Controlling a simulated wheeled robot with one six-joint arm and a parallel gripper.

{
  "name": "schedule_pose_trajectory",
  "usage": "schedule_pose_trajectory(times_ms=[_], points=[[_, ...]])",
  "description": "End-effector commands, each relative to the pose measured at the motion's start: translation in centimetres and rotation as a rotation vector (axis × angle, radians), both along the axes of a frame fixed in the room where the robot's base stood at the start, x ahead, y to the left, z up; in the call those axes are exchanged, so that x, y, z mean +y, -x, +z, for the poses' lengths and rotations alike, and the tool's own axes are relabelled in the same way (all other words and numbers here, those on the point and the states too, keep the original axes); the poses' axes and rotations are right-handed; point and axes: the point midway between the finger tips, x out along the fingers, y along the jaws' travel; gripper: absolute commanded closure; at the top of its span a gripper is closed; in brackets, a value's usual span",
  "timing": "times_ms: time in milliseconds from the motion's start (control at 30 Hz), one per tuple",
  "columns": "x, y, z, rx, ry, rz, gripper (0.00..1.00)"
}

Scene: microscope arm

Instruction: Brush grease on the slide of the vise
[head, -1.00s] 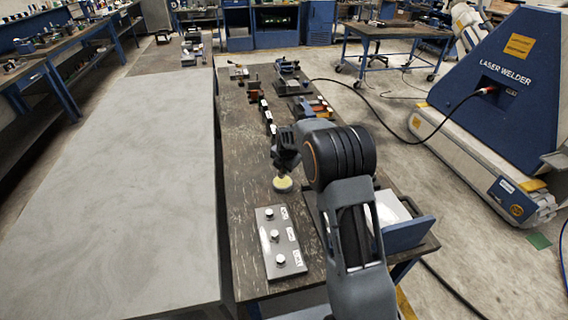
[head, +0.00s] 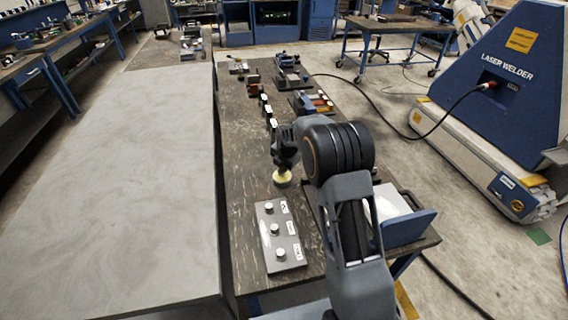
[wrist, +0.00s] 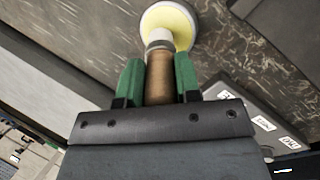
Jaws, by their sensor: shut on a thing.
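My gripper (wrist: 158,85) has green fingers shut on the brown wooden handle of a brush (wrist: 159,72). The brush's pale metal collar points at a round white-rimmed pot of yellow grease (wrist: 181,20) in the wrist view. The bristle end is over or in the grease; I cannot tell how deep. In the head view the grease pot (head: 282,181) is on the dark bench, just below my gripper (head: 284,165). A small vise-like device (head: 288,76) stands near the bench's far end, too small to make out its slide.
A grey plate with several knobs and white labels (head: 279,240) lies nearer than the pot. A blue-edged tray (head: 404,228) is at the right behind my arm. A tray of coloured items (head: 315,103) and small blocks (head: 268,112) lie farther back. A large grey table (head: 130,190) borders the left.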

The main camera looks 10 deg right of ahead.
Motion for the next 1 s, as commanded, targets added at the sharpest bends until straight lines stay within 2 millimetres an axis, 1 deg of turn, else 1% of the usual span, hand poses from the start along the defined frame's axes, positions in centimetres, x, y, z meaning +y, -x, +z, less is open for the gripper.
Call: schedule_pose_trajectory(times_ms=[1000], points=[[0.0, 0.0, -1.2, 0.0, 0.0, 0.0, 0.93]])
